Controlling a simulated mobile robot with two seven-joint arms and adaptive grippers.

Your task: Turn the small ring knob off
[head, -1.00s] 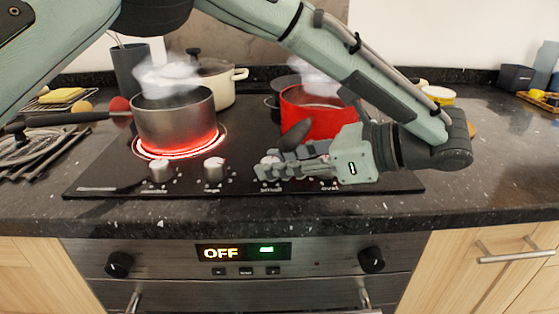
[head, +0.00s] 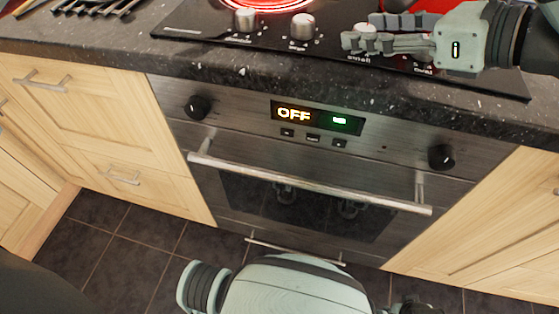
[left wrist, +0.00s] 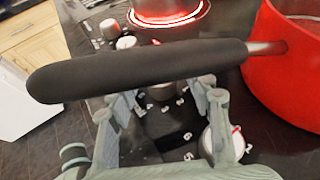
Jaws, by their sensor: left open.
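The small ring knob (head: 363,28), a pale grey knob by the "small" label, stands on the front of the black hob. In the left wrist view the gripper (left wrist: 165,108) is open; I cannot tell whether a finger touches the knob. My right gripper is not in view.
Other knobs (head: 302,26) (head: 246,20) stand to the left. The oval knob (left wrist: 225,146) is beside a finger. A red pot (left wrist: 285,70) stands close by; the black handle (left wrist: 140,70) crosses above the fingers. A ring (head: 268,4) glows red. The oven display (head: 318,117) reads OFF.

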